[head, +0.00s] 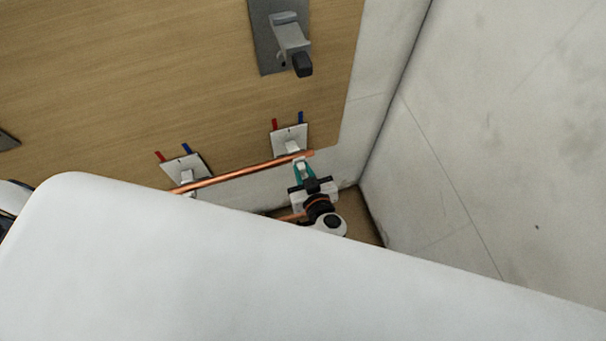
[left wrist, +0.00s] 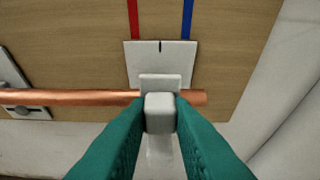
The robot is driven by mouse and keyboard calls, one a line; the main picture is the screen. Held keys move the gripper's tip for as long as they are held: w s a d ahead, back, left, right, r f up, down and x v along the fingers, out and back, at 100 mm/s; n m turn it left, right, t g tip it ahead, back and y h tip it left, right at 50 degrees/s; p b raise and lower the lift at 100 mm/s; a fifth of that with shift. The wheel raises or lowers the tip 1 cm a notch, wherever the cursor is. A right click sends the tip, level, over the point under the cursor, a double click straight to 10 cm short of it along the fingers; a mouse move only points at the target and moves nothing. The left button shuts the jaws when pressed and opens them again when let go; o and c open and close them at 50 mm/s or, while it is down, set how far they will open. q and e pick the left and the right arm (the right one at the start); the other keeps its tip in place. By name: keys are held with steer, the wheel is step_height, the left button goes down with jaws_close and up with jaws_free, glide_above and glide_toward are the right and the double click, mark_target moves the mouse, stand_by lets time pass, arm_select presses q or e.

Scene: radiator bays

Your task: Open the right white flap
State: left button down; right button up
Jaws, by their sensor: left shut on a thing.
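The right white flap (head: 293,148) is a small white lever on a square white plate (head: 288,134), with a red stripe and a blue stripe above it. It shows close up in the left wrist view (left wrist: 160,113), sticking out toward the camera over a copper pipe. My left gripper (head: 300,163) has teal fingers; in the left wrist view (left wrist: 161,118) they are shut on the block-shaped end of this flap, one on each side. The fingers hide part of the flap's sides. My right gripper is not in view.
A copper pipe (head: 235,175) runs across just below the plates. A second white flap (head: 187,179) on a similar plate is to the left. A grey lever (head: 290,35) sits higher on the wooden panel (head: 150,65). A pale wall (head: 500,120) stands close on the right.

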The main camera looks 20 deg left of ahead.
arm_select(q)
steer(key=shift+s+f, duration=0.1)
steer(key=shift+f, duration=0.05)
stand_by(0.3)
steer(key=c, duration=1.3)
jaws_free()
steer(key=b+v, duration=0.1)
steer(key=v, duration=1.1)
steer(key=shift+b, duration=0.3)
steer(key=shift+f, duration=0.1)
